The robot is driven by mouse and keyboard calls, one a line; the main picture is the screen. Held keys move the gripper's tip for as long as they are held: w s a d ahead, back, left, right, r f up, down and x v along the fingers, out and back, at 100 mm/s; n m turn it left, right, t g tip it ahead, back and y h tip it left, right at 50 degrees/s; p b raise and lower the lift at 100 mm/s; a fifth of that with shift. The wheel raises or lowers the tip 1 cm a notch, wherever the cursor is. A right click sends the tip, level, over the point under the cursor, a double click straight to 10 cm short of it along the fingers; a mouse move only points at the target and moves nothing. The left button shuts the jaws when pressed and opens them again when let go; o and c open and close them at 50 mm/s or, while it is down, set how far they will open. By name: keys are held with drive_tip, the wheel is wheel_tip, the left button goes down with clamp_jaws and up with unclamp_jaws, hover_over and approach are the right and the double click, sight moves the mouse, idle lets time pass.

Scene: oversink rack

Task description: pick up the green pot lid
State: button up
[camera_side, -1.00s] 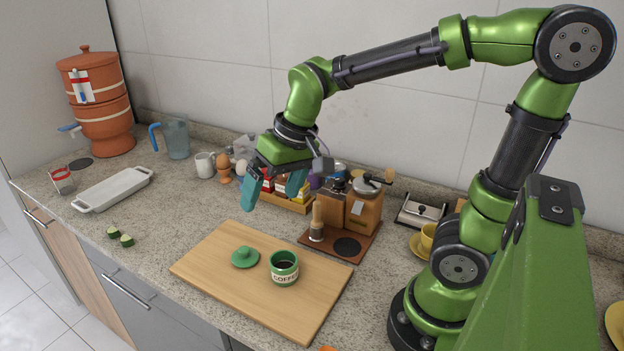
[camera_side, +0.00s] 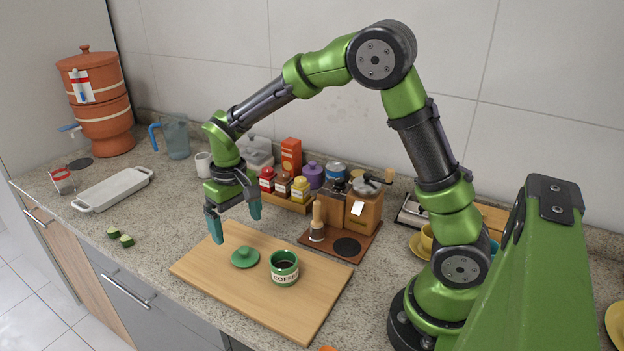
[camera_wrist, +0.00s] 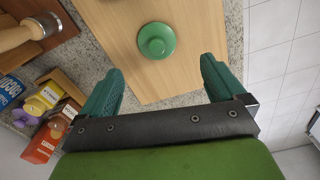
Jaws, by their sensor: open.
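The green pot lid (camera_side: 245,257) lies flat on the wooden cutting board (camera_side: 205,268), knob up, just left of a green coffee pot (camera_side: 284,268) labelled COFFEE. My gripper (camera_side: 236,228) is open and empty, fingers pointing down, above the back left part of the board and apart from the lid. In the wrist view the lid (camera_wrist: 156,41) shows whole, ahead of and between the two spread fingers of my gripper (camera_wrist: 162,85). The coffee pot is not seen in the wrist view.
A spice rack (camera_side: 288,202) with several jars stands behind the board. A white tray (camera_side: 113,189) and cut cucumber pieces (camera_side: 120,237) lie to the left. The board's front left is clear.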

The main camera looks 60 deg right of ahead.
sight(244, 249)
wheel_tip(244, 249, down, 3)
drive_tip(key=shift+f, duration=0.1)
drive_tip(key=f, duration=0.4)
drive_tip(key=shift+s+d, duration=0.2)
drive_tip(key=shift+s, duration=0.1)
drive_tip(key=shift+f, duration=0.65)
drive_tip(key=c, duration=1.1)
drive_tip(key=shift+c, duration=0.2)
drive_tip(key=shift+r, duration=0.1)
